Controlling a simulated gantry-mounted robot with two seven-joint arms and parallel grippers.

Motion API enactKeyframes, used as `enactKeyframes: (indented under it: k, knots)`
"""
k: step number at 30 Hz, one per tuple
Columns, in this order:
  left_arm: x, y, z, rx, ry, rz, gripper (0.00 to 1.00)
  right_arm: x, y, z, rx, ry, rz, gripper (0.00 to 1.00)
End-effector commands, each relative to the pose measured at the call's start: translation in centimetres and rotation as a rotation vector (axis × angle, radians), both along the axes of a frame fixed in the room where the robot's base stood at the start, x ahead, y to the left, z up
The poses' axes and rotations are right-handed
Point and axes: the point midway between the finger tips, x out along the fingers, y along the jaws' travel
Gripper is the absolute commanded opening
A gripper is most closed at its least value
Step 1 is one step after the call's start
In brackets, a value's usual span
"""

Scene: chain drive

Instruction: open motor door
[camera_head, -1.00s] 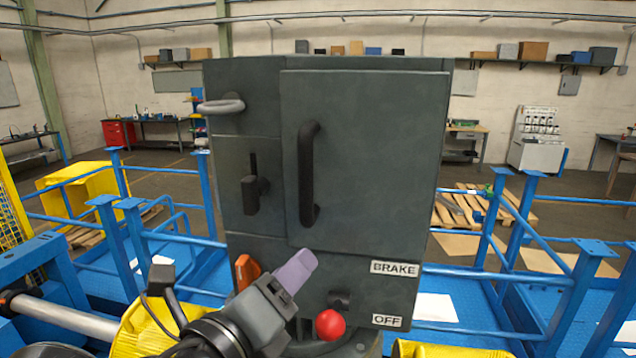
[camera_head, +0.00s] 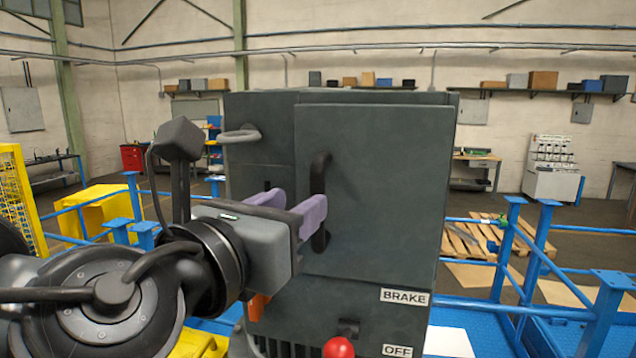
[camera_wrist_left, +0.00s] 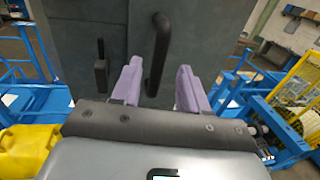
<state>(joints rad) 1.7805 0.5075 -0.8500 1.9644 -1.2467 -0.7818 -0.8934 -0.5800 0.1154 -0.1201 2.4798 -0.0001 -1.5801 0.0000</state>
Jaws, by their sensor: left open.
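The motor door (camera_head: 390,190) is a dark grey panel on the front of a grey cabinet (camera_head: 258,105) and appears shut. Its black vertical bar handle (camera_head: 320,172) is near the door's left edge; its middle is partly hidden by my gripper. My left gripper (camera_head: 300,203) is open, its two purple fingers pointing at the handle's lower half. In the left wrist view the handle (camera_wrist_left: 158,52) shows between the open fingers (camera_wrist_left: 158,82), at or just beyond their tips. I cannot tell whether they touch it. My right gripper is not in view.
A grey loop handle (camera_head: 240,135) sits at the cabinet's upper left. A black latch lever (camera_wrist_left: 101,72) is left of the door. Below are BRAKE and OFF labels and a red knob (camera_head: 338,348). Blue railings (camera_head: 500,250) stand on both sides.

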Motion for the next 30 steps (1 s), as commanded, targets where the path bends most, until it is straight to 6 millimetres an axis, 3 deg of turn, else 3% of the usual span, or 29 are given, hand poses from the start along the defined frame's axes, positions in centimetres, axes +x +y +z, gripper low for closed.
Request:
enactKeyframes:
  k: [6, 12, 26, 30]
  knots:
    - [3.3, -1.6, 0.2, -0.002, 0.005, 0.001, 0.44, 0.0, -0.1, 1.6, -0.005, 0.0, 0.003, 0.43]
    - [5.4, -2.6, 0.1, -0.003, 0.003, 0.001, 0.44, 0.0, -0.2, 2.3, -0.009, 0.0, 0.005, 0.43]
    - [6.4, -3.1, 0.0, -0.002, 0.0, 0.0, 0.44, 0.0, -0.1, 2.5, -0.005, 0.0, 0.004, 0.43]
    - [6.4, -3.1, 0.0, -0.002, 0.0, 0.0, 0.27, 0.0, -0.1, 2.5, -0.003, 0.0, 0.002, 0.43]
